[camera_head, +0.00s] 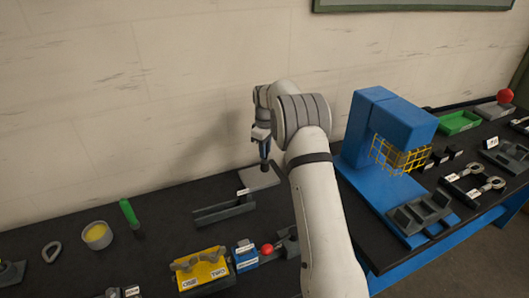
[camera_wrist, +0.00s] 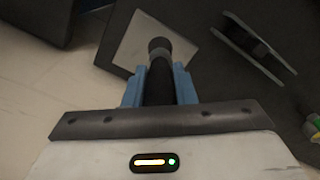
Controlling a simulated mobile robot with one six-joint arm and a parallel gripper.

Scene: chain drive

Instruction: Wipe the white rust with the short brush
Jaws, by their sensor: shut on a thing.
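My gripper (camera_head: 265,150) points down near the wall, at the back of the black bench. In the wrist view its blue fingers (camera_wrist: 159,84) are shut on a dark, round-ended tool (camera_wrist: 159,60). This may be the short brush, but its bristles are not clear. A pale grey plate (camera_head: 262,178) lies below the gripper; it also shows in the wrist view (camera_wrist: 135,45). I cannot tell whether the tool touches it. No white rust can be made out with certainty.
A grey channel-shaped holder (camera_head: 222,212) is just left of the plate. A green-handled tool (camera_head: 129,212) and a yellow-filled cup (camera_head: 97,235) are farther left. A yellow block (camera_head: 201,268) is in front. A blue machine (camera_head: 385,125) with a yellow mesh guard stands right of my arm.

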